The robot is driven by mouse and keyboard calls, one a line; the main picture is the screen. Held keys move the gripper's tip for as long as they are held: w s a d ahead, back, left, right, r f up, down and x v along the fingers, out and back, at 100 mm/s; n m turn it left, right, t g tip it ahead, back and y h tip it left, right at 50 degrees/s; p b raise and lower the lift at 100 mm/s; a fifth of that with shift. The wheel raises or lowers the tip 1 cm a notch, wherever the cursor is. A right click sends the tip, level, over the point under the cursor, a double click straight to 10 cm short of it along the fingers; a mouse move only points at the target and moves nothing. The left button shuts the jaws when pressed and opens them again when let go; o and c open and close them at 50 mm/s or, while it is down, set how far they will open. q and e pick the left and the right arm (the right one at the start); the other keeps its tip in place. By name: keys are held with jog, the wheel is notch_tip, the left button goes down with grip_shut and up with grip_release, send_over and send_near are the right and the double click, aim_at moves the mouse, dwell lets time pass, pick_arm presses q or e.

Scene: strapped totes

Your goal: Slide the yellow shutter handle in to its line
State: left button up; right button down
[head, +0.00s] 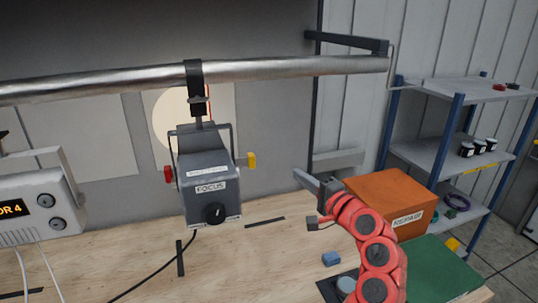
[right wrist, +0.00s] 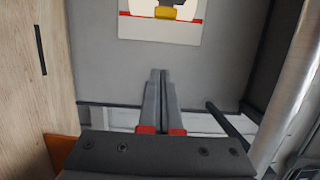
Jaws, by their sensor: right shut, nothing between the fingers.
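A grey lamp (head: 205,180) marked FOCUS hangs from a metal bar. The yellow shutter handle (head: 251,160) sticks out on its right side, and a red handle (head: 168,174) on its left. In the right wrist view the yellow handle (right wrist: 166,12) shows at the top edge, partly cut off, beyond my fingertips. My right gripper (head: 299,175) is shut and empty, to the right of the yellow handle and slightly lower in the picture, with a gap between them. The handle's line cannot be made out clearly. My left gripper is not in view.
The metal bar (head: 290,68) crosses above. A grey device with an orange display (head: 35,208) stands at left. The wooden bench below the lamp is mostly clear, with a black cable.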

aim_at(240, 162)
jog(key=w+a+p, duration=0.1)
jog(key=w+a, duration=0.5)
jog(key=a, duration=0.3)
jog(key=shift+w+a+r, duration=0.15)
jog(key=shift+w, duration=0.25)
